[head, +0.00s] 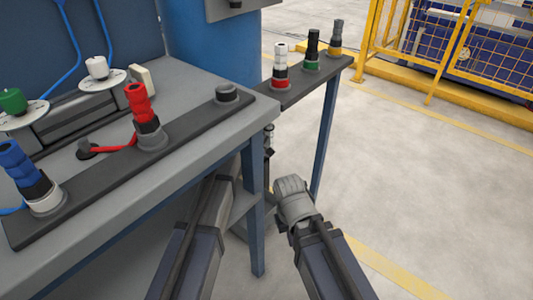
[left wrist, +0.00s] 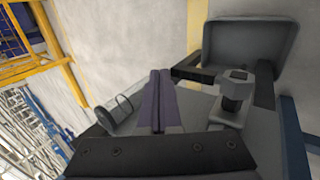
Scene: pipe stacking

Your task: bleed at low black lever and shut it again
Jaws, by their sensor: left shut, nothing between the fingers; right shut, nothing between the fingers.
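In the left wrist view, my left gripper (left wrist: 160,75) is shut and empty, its two dark purple fingers side by side. Beside it lies a clear cylinder (left wrist: 120,112) with a thin black loop. A grey fitting with a hexagonal head (left wrist: 235,88) is on the other side. In the head view, a small black and pale fitting (head: 268,140) shows below the side shelf, partly hidden. The left fingers are hidden there near the bench edge. My right gripper (head: 290,186) is shut and empty, right of the blue bench leg.
The grey bench (head: 205,122) carries a dark strip with a blue connector (head: 22,165) and a red connector (head: 140,103). The side shelf (head: 322,77) holds several upright connectors. A grey tray (left wrist: 250,45) shows in the left wrist view. Open floor (head: 420,165) lies right, before yellow railings (head: 430,50).

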